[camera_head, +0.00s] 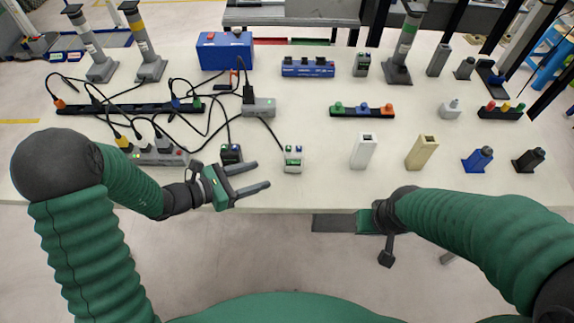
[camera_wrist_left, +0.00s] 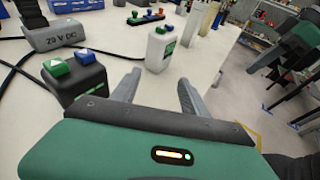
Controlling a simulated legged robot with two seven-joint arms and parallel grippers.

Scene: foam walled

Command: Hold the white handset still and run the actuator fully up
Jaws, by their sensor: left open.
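The white handset (camera_head: 293,163) stands upright near the table's front edge, with a green label and small buttons on top. In the left wrist view the white handset (camera_wrist_left: 158,52) shows a blue and a green button, just beyond the fingertips. My left gripper (camera_head: 263,175) is open and empty, left of the handset and apart from it. Its two fingers also show in the left wrist view (camera_wrist_left: 158,82). Banded column-like actuators stand at the back left (camera_head: 145,45) and back right (camera_head: 403,45); which one the handset drives I cannot tell. My right gripper (camera_head: 387,254) hangs below the table's front edge, its fingers unclear.
A black handset (camera_head: 231,154) stands just behind my left gripper. Cables run from a grey power box (camera_head: 259,108) and a power strip (camera_head: 160,157). White (camera_head: 363,152) and beige (camera_head: 421,152) posts stand right of the white handset. A blue box (camera_head: 225,53) is at the back.

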